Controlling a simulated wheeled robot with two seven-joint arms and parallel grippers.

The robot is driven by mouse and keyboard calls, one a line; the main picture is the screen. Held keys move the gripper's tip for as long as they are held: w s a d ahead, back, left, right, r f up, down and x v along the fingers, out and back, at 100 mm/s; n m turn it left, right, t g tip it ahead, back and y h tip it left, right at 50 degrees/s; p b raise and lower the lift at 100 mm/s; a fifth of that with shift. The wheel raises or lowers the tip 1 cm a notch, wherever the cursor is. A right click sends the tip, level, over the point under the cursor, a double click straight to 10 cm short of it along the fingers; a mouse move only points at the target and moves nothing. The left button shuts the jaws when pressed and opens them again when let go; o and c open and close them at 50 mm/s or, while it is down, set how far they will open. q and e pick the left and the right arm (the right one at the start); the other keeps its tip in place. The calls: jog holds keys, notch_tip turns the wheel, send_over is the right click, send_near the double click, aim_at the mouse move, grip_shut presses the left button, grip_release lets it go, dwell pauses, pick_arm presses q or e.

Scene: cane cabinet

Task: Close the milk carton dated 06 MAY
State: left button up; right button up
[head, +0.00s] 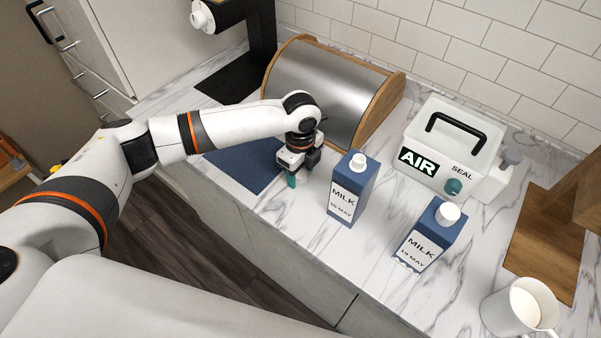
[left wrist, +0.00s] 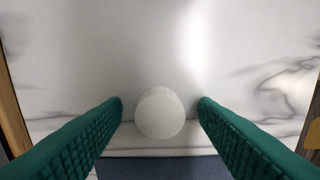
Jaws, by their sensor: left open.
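The blue milk carton labelled 06 MAY (head: 349,190) stands upright on the counter, with a narrow white spout on top. My left gripper (head: 291,180) is to its left, pointing down near the counter by the blue mat. In the left wrist view its green fingers (left wrist: 160,104) are open, one on each side of a round white piece (left wrist: 160,114) that looks like a cap, with a gap on both sides. The head view does not show this piece. A second blue carton, labelled 19 MAY (head: 432,237), has a wider white cap. My right gripper is not in view.
The blue mat (head: 238,166) lies left of my gripper. A steel and wood bread box (head: 320,85) stands behind it. Right are a white AIR SEAL box (head: 455,145), a wooden board (head: 540,245) and a white mug (head: 507,310). The counter's front edge is close.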

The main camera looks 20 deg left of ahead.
aim_at(300, 174)
pick_arm(q)
jog(key=shift+c, duration=0.3)
jog(key=c, duration=0.9)
jog(key=shift+r, duration=0.1)
notch_tip(300, 174, up, 10)
jog(key=b, duration=0.2)
